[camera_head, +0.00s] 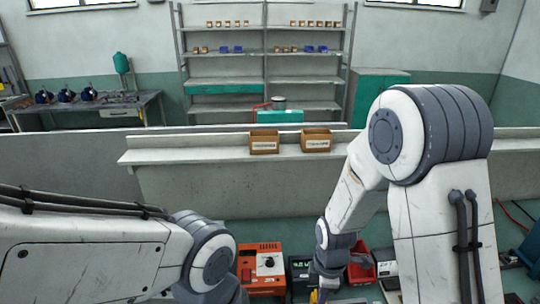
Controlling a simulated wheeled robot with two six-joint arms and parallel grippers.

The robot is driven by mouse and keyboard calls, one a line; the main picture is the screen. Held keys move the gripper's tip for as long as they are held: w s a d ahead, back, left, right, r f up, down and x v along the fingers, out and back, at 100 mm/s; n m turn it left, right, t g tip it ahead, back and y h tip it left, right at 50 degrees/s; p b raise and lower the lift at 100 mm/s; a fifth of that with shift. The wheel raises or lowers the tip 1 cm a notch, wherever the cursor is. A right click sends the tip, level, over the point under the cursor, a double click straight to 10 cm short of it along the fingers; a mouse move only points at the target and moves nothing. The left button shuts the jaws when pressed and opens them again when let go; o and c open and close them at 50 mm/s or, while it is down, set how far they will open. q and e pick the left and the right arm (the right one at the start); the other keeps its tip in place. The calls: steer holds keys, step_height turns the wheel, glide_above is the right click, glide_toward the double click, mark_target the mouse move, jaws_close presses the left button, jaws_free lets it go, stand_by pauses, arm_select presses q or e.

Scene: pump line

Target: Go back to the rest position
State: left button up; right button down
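My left arm (100,255) comes in from the left and bends down at a grey joint; its gripper is below the bottom edge, out of view. My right arm (350,195) reaches down from a large grey joint on the right. Its dark wrist and the top of the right gripper (320,294) show at the bottom edge, beside something small and yellow. The fingertips are cut off, so I cannot tell whether it is open or holds anything.
Near the bottom edge are an orange device (261,262) with a knob, a dark device with a green display (299,268), and a red bin (361,268). Two cardboard boxes, left (264,142) and right (316,140), stand on a ledge (215,153). Shelves (226,70) stand behind.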

arm_select(q)
step_height(320, 180, down, 8)
steer(key=b, duration=0.6)
steer(key=shift+b, duration=0.35)
arm_select(e)
steer(key=s+a+r+m, duration=0.4)
steer(key=s, duration=0.4)
steer(key=s+a+r+m, duration=0.4)
steer(key=s+a+m, duration=0.1)
steer(key=s, duration=0.4)
steer(key=shift+y, duration=0.4)
arm_select(q)
steer(key=shift+r, duration=0.1)
